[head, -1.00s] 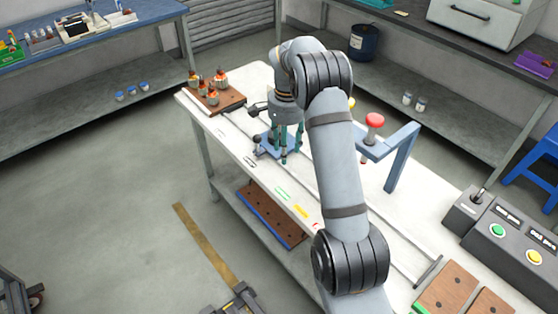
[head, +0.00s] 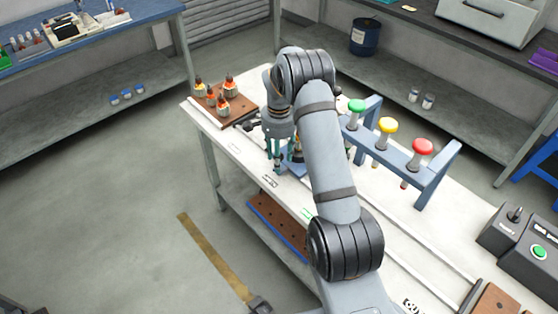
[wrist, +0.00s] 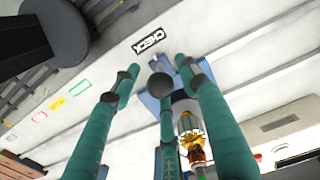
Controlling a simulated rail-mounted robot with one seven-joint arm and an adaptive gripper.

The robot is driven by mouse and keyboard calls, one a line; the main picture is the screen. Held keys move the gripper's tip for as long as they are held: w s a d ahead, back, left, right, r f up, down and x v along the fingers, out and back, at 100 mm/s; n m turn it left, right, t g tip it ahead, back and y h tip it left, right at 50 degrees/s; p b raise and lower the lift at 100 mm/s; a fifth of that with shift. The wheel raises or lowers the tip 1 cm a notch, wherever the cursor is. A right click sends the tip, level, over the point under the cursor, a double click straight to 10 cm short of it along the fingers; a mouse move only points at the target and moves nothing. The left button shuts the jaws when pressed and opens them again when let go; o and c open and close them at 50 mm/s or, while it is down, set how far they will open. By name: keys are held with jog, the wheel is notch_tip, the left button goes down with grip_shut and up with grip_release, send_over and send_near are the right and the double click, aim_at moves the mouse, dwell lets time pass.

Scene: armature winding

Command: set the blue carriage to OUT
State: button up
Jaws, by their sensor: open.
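The blue carriage (head: 293,168) sits on the rail of the white bench, partly hidden behind my gripper and arm. In the wrist view the blue carriage (wrist: 151,103) carries an armature (wrist: 190,128) with copper-orange windings. A dark round knob (wrist: 161,86) on a post shows between my fingers, near the carriage's edge. My gripper (wrist: 157,68) is open, its teal fingers around the knob in the picture; I cannot tell whether they touch it. In the head view my gripper (head: 280,160) points down over the carriage. A CHECK label (wrist: 149,41) is beside the carriage.
A brown block (head: 226,106) with several armatures is at the bench's far left end. A blue frame (head: 436,178) with green, yellow and red knobs stands right of my arm. A grey control box (head: 522,242) is at the right.

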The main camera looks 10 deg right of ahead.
jog(key=shift+f, duration=1.1)
jog(key=shift+c, duration=1.1)
grip_shut()
